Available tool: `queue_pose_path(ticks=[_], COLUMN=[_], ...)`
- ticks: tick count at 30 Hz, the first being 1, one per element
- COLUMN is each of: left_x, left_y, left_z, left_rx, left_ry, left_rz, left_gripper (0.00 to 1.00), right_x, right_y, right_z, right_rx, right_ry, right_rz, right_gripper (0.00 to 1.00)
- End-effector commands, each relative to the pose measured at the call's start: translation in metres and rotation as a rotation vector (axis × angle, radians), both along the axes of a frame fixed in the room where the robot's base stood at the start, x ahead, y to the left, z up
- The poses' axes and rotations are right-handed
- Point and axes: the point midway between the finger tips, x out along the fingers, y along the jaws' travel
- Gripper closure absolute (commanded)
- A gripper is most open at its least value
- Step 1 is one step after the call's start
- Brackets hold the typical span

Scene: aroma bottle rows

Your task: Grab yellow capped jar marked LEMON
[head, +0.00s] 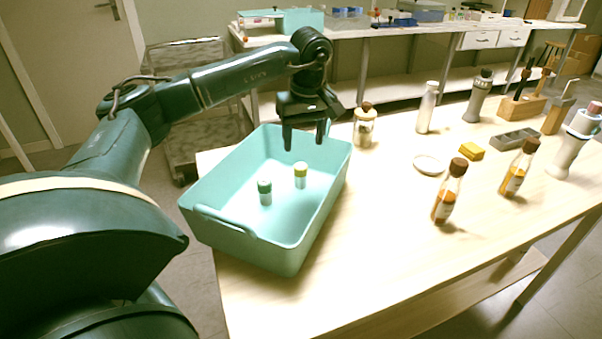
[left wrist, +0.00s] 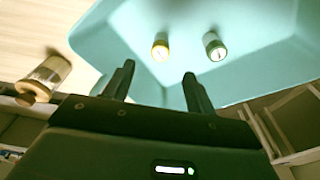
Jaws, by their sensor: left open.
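A small jar with a yellow cap (head: 300,175) stands upright in the teal bin (head: 240,233). A similar jar with a green cap (head: 265,191) stands to its left, apart from it. Both jars also show in the left wrist view, the yellow-capped one (left wrist: 160,47) and the green-capped one (left wrist: 214,46). Any label wording is too small to read. My left gripper (head: 305,143) is open and empty, above the far part of the bin, higher than the jars and apart from them. Its fingers show in the left wrist view (left wrist: 155,82). My right gripper is not in view.
The bin's walls surround the jars. A brown-capped jar (head: 364,126) stands just right of the bin. Amber bottles (head: 448,192), a white dish (head: 429,165) and a yellow block (head: 471,151) are further right on the wooden table (head: 380,245). The table's near middle is clear.

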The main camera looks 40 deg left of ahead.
Motion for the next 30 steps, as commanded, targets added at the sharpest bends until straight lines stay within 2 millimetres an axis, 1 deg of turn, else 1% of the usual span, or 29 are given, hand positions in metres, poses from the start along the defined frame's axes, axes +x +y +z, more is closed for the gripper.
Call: queue_pose_path(ticks=[1,6,14,21,25,30], left_x=[0.0,0.002,0.004,0.006,0.007,0.007], left_y=[0.002,0.006,0.009,0.014,0.015,0.016], left_z=[-0.012,-0.041,-0.061,-0.096,-0.105,-0.105], left_rx=[0.001,0.0,0.0,0.0,0.0,0.0], left_ry=[0.004,0.002,0.002,0.001,-0.001,-0.001], left_rz=[0.002,0.0,0.0,0.0,0.0,0.0], left_gripper=[0.44,0.44,0.44,0.44,0.44,0.44], right_x=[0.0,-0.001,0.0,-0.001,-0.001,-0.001], right_y=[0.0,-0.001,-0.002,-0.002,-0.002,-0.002], right_z=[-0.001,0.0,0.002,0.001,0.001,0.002], right_rx=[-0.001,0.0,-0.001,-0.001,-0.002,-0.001], right_ry=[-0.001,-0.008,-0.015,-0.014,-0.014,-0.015], right_rz=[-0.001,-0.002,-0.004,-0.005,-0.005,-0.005], right_gripper=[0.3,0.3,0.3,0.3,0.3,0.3])
